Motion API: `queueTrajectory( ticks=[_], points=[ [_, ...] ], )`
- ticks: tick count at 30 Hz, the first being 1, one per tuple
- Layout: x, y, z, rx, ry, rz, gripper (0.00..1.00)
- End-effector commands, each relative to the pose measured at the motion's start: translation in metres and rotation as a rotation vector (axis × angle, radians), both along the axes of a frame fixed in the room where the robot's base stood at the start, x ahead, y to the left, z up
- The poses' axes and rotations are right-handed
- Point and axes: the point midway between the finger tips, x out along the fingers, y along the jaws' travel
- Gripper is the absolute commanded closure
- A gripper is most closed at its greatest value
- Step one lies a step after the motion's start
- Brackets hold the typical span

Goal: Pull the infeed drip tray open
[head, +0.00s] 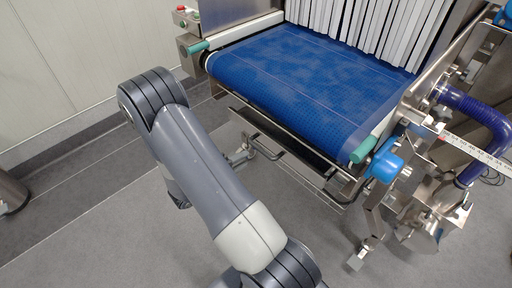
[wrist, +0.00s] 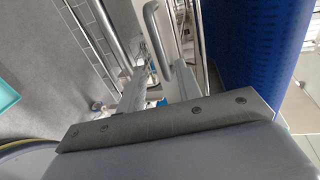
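The infeed drip tray (head: 292,156) is a thin metal tray under the front end of the blue conveyor belt. Its bar handle (head: 268,153) sticks out from its front, and in the wrist view the handle (wrist: 156,42) is a bent metal loop at top centre. My gripper (head: 246,154) is at the left end of the handle in the head view, partly hidden by my arm. In the wrist view my gripper (wrist: 160,82) has its two fingers apart, with the handle ahead and between them. I cannot tell whether they touch it.
The blue belt (head: 305,78) lies above the tray, and it also shows close on the right in the wrist view (wrist: 258,55). A blue motor knob (head: 386,166) and hose (head: 478,108) stand at right. The grey floor in front is clear.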

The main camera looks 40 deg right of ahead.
Motion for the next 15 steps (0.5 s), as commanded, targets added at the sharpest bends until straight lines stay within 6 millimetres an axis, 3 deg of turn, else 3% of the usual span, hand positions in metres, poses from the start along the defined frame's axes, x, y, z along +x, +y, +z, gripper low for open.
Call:
queueTrajectory(
  ticks=[9,15],
  points=[
    [0.003,-0.054,-0.011,0.002,-0.002,-0.005,0.67],
    [0.006,-0.079,-0.016,0.003,-0.002,-0.004,0.67]
  ],
)
